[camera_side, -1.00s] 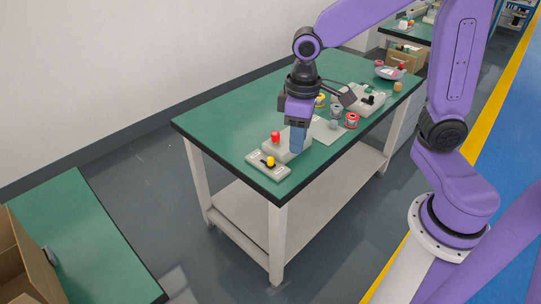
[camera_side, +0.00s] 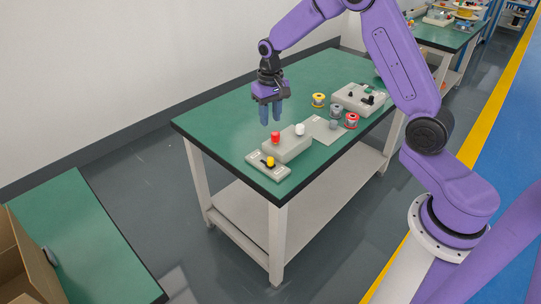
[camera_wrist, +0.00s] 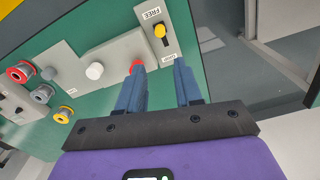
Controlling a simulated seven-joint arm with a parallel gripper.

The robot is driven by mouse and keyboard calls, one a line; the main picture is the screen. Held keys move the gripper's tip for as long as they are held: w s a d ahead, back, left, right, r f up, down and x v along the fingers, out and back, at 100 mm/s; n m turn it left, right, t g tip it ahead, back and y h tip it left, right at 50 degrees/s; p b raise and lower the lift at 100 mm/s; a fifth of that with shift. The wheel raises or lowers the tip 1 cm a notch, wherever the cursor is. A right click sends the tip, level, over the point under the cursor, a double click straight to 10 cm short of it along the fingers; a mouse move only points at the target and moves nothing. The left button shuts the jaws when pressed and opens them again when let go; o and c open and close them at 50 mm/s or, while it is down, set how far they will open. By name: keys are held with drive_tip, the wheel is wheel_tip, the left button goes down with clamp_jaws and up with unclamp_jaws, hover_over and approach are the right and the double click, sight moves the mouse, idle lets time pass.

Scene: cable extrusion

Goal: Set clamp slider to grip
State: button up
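The clamp slider has a yellow knob (camera_side: 270,161) on a flat light plate (camera_side: 282,171) at the table's near corner. In the wrist view the yellow knob (camera_wrist: 160,30) sits in a dark slot, nearer the end labelled FREE (camera_wrist: 152,13). The label at the slot's other end is small and unreadable, close to a fingertip in the picture. My gripper (camera_side: 270,122) hangs above the table, behind the plate and raised clear of it. In the wrist view my gripper (camera_wrist: 158,65) has its two blue fingers apart with nothing held between them.
Beside the plate is a grey block (camera_side: 290,147) with a red knob (camera_side: 275,137) and a white knob (camera_side: 299,129). Spools, including a yellow one (camera_side: 318,100) and a red one (camera_side: 351,120), stand farther right near another grey unit (camera_side: 360,99). The table's left part is clear.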

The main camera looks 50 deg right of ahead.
sight(270, 158)
wheel_tip(270, 158, down, 16)
drive_tip(key=shift+r, duration=0.2)
idle(0.4)
clamp_jaws()
